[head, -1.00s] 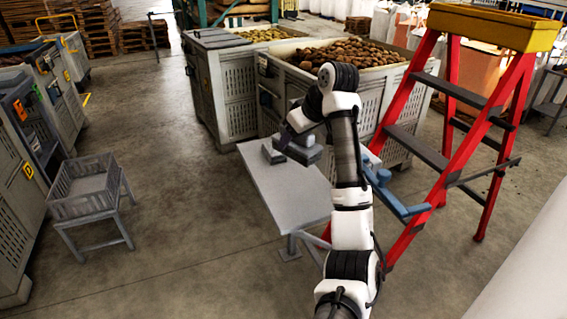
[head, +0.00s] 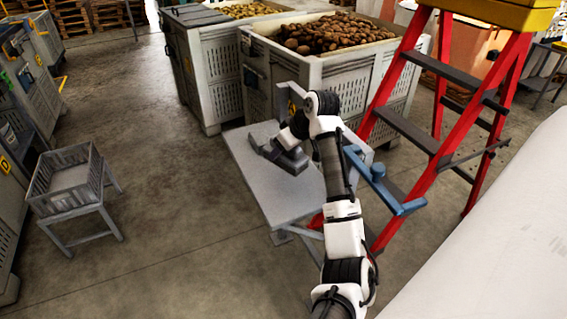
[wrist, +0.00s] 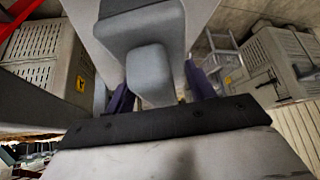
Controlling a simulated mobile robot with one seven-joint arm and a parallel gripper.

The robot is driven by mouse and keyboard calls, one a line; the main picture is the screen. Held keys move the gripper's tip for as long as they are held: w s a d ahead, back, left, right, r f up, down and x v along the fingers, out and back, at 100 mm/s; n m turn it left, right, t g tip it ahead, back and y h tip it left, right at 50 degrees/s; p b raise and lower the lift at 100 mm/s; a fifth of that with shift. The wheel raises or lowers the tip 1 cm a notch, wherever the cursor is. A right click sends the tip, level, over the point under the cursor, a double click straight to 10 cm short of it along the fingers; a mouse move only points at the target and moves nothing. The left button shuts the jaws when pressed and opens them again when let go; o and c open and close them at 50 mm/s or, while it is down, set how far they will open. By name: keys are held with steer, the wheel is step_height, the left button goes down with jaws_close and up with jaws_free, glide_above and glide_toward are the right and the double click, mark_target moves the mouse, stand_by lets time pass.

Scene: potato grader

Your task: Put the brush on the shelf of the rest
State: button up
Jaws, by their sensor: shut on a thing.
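My gripper (head: 285,141) is over the grey table (head: 270,197) in the head view. It is shut on a grey, blocky thing, which I take to be the brush (head: 292,161). In the wrist view the brush (wrist: 150,72) fills the middle between the purple fingers (wrist: 160,92), with a rounded end towards the camera. In the head view the brush looks low over the table; I cannot tell if it touches. I cannot tell for sure which thing is the rest.
A blue bar frame (head: 383,186) runs along the table's right side, by a red stepladder (head: 430,143). Large potato bins (head: 300,75) stand behind the table. A grey crate on a stand (head: 68,182) is at the left. The floor between is clear.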

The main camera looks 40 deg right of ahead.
steer(key=shift+f+p, duration=0.5)
steer(key=shift+f, duration=2.9)
steer(key=shift+f, duration=0.15)
steer(key=o, duration=1.1)
